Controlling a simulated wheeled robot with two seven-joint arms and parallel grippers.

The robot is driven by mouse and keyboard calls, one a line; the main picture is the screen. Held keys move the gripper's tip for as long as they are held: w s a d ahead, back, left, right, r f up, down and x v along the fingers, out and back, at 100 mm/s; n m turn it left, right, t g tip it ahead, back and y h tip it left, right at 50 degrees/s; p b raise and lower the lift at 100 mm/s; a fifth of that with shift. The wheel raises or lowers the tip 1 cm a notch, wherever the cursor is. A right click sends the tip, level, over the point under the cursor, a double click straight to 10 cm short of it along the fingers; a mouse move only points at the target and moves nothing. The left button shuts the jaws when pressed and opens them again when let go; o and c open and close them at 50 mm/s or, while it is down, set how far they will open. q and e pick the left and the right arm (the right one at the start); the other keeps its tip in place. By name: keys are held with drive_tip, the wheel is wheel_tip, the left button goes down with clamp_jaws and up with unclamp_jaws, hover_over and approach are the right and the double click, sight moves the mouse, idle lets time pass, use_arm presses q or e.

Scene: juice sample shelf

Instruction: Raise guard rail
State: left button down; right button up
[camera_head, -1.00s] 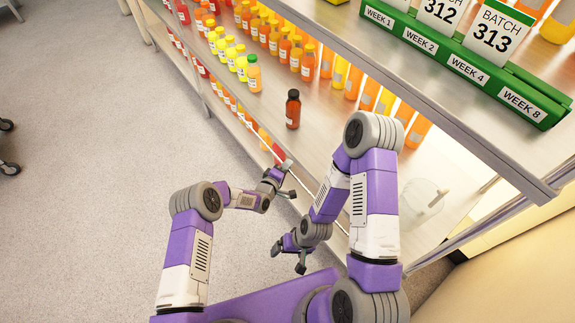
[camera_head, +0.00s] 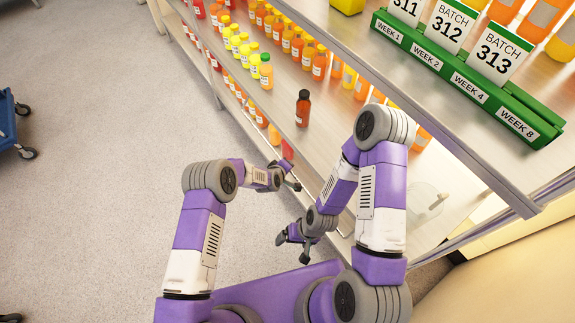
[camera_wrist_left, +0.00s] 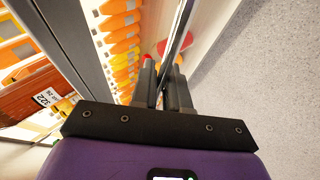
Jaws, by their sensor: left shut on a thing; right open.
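The guard rail (camera_wrist_left: 180,38) is a thin metal bar that runs up between the fingers in the left wrist view. My left gripper (camera_wrist_left: 162,88) is shut on it. In the head view my left gripper (camera_head: 292,176) is at the front edge of a lower shelf, and the rail there is too thin and too covered by my arms to follow. My right gripper (camera_head: 292,247) is open and empty, lower in the picture, in front of the shelf and apart from it.
A dark red bottle with a black cap (camera_head: 303,108) stands near the front of the shelf. Rows of orange and yellow bottles (camera_head: 290,40) stand behind and to its left. A green rack (camera_head: 455,75) with batch cards sits on the upper shelf. A blue cart (camera_head: 8,120) is at far left; the floor (camera_head: 100,200) between is clear.

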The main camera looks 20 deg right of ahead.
idle(0.3)
use_arm(q)
drive_tip(key=c, duration=1.2)
unclamp_jaws()
drive_tip(key=p+v, duration=0.2)
drive_tip(key=v, duration=0.5)
drive_tip(key=shift+r+p, duration=0.25)
drive_tip(key=shift+p, duration=0.05)
drive_tip(key=shift+s+a, duration=0.1)
drive_tip(key=shift+s, duration=0.05)
